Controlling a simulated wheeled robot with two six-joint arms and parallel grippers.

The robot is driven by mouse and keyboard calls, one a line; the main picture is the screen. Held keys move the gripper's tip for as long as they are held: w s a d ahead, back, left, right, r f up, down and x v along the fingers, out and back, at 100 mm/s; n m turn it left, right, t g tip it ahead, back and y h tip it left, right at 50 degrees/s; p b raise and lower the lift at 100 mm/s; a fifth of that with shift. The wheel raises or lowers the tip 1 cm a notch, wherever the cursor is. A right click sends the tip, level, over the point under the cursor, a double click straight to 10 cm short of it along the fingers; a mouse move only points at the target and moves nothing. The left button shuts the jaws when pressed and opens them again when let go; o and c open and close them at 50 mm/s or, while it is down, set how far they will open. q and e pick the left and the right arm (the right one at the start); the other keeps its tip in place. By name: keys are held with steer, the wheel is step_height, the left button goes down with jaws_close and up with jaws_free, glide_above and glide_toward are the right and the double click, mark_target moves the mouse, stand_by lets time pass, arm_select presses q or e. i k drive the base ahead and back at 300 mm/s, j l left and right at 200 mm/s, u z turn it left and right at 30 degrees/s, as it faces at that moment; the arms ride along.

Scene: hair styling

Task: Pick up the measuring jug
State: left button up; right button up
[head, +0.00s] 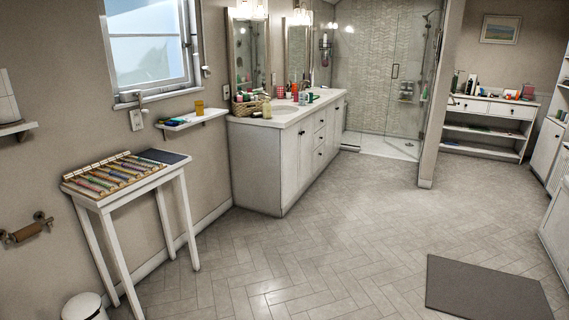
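I cannot make out a measuring jug for certain in the head view. A small amber cup-like thing (199,107) stands on the wall shelf below the window; I cannot tell whether it is a jug. Many small bottles and containers stand on the white vanity counter (284,117) and on the far white shelf unit (487,125), too small to tell apart. Neither of my grippers shows in the view.
A narrow white table (117,199) with a tray of coloured rods stands at the left. A white bin (84,307) is at the bottom left. A grey mat (486,288) lies at the lower right. The tiled floor (330,235) in the middle is clear.

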mark_target(301, 95)
steer(key=i+u, duration=0.1)
steer(key=i, duration=3.7)
steer(key=i+z, duration=0.1)
steer(key=i, duration=0.4)
steer(key=i+j+z, duration=0.1)
steer(key=i, duration=0.4)
steer(key=i+j+z, duration=0.1)
steer(key=i, duration=0.4)
steer(key=i+j+z, duration=0.1)
steer(key=i+j, duration=0.2)
steer(key=i, duration=0.15)
